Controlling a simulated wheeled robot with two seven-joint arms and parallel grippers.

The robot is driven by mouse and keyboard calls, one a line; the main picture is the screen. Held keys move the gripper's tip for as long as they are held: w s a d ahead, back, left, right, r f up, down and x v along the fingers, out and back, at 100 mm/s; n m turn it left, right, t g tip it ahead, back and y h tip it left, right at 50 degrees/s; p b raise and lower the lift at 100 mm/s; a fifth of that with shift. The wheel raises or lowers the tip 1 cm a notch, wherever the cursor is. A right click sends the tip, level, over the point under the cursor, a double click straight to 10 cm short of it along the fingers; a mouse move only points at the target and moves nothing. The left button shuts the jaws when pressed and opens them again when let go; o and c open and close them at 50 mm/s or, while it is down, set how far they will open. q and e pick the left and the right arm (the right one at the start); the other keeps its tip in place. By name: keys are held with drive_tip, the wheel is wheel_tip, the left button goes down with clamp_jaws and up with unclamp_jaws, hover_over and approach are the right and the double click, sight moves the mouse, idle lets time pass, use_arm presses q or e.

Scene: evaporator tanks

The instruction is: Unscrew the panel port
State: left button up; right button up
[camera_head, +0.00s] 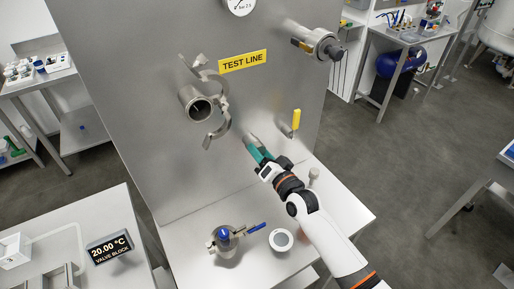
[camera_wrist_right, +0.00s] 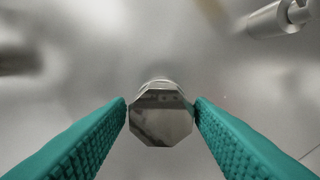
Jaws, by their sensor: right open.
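An octagonal polished metal cap (camera_wrist_right: 161,118) sticks out of the panel in the right wrist view; I take it to be the panel port. My right gripper (camera_wrist_right: 161,104) is open, with its green ridged fingers on either side of the cap. The fingers look close to its left and right edges; I cannot tell whether they touch. In the head view my right gripper (camera_head: 257,151) reaches the steel panel (camera_head: 170,150), below the "TEST LINE" label (camera_head: 243,61). The cap is mostly hidden by the gripper there. My left gripper is not in view.
An open pipe stub (camera_head: 200,108) with a loose clamp is left of my gripper. A yellow-handled valve (camera_head: 296,120) is close on the right. A blue-handled valve (camera_head: 224,238) and a round white-faced piece (camera_head: 281,240) stand on the shelf below. Another fitting (camera_head: 320,43) is at upper right.

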drive_tip(key=m, duration=1.2)
clamp_jaws()
drive_tip(key=n+b, duration=0.1)
drive_tip(key=n, duration=0.4)
drive_tip(key=n, duration=0.5)
drive_tip(key=shift+r, duration=0.1)
